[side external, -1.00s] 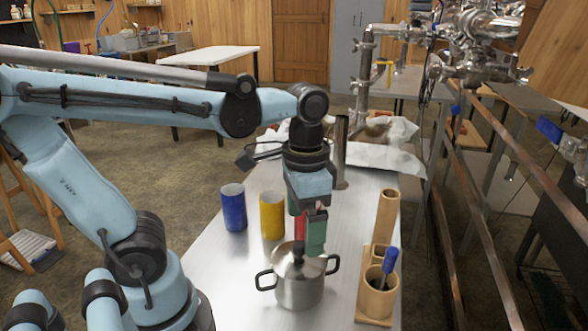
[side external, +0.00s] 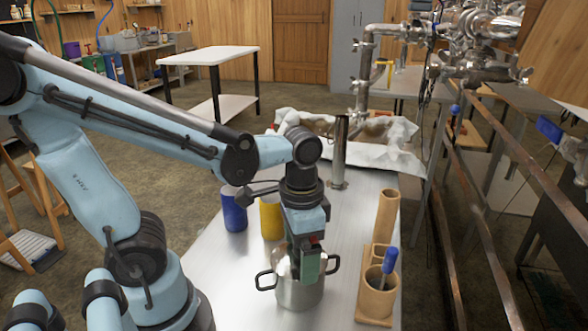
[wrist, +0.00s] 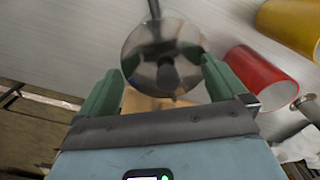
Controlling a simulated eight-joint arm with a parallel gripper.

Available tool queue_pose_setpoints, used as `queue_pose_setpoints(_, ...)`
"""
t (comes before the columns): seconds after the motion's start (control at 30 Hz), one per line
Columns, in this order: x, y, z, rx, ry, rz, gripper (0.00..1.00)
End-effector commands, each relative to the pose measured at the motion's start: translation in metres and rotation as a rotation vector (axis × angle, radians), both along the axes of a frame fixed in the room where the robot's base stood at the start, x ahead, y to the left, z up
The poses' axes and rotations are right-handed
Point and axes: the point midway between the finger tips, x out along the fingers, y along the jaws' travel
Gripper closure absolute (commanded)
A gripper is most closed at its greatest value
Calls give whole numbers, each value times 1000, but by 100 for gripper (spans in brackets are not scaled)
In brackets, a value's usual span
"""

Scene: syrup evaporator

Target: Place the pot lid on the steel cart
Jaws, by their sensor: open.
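The steel pot (side external: 298,294) stands on the steel cart (side external: 225,275), with a dark handle on each side. In the wrist view the round, shiny pot lid (wrist: 140,47) with its dark knob (wrist: 167,76) lies over the pot. My gripper (side external: 306,277) points down at the lid and hides most of it in the side view. In the wrist view my gripper (wrist: 162,72) is open, with one green finger on each side of the knob. I cannot tell whether the fingers touch the lid.
A blue cylinder (side external: 234,212) and a yellow cylinder (side external: 270,220) stand left of my gripper. A red cylinder (wrist: 262,78) is close to the right finger. A wooden holder (side external: 376,300) with a blue-topped tool stands right of the pot. The cart's front left is clear.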

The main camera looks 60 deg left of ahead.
Motion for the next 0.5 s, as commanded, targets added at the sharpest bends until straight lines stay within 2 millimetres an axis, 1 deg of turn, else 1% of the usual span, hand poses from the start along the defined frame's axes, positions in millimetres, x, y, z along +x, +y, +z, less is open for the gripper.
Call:
queue_pose_setpoints(0.07, 0, 0, 0, 0, 0, 0, 1)
queue_pose_setpoints(0.17, 0, 0, 0, 0, 0, 0, 15)
queue_pose_setpoints(0.5, 0, -1, 0, -2, 0, -1, 67)
